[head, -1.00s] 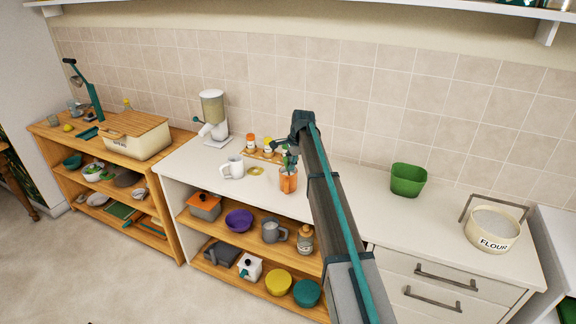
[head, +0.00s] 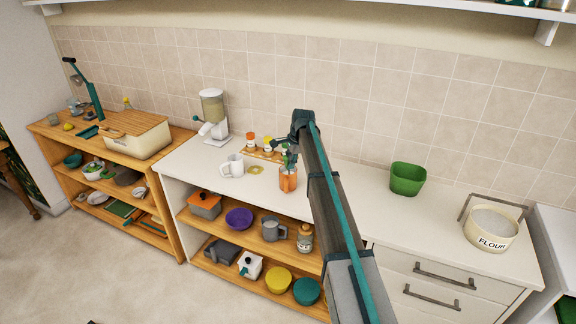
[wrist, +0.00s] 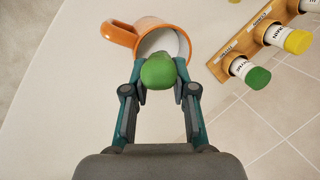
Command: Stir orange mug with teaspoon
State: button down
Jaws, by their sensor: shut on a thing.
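The orange mug (head: 288,183) stands on the white counter below my gripper (head: 289,155). In the wrist view the orange mug (wrist: 122,34) shows its handle at the left and its pale inside at the right. My gripper (wrist: 160,68) is shut on a green rounded thing (wrist: 158,72), which looks like the end of the teaspoon's handle. It sits over the mug's near rim in this view. The spoon's lower part is hidden, so I cannot tell how deep it reaches into the mug.
White mugs (head: 232,167) stand to the left of the orange mug. A wooden spice rack (head: 262,154) with capped jars is behind it, close to my gripper. A green bin (head: 407,179) and a flour container (head: 493,229) stand to the right, with clear counter between them.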

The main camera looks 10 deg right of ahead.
jog(key=shift+r, duration=0.15)
jog(key=shift+s+a+r+p, duration=0.3)
jog(key=shift+s+r+p, duration=0.2)
jog(key=shift+r, duration=0.8)
jog(key=shift+s+a+r+p, duration=0.4)
jog(key=shift+r+p, duration=0.25)
jog(key=shift+r, duration=0.65)
jog(key=shift+s+a+r+p, duration=0.25)
jog(key=shift+s+r+p, duration=0.3)
jog(key=shift+r, duration=0.75)
notch_tip(320, 180, up, 5)
jog(key=shift+p, duration=0.45)
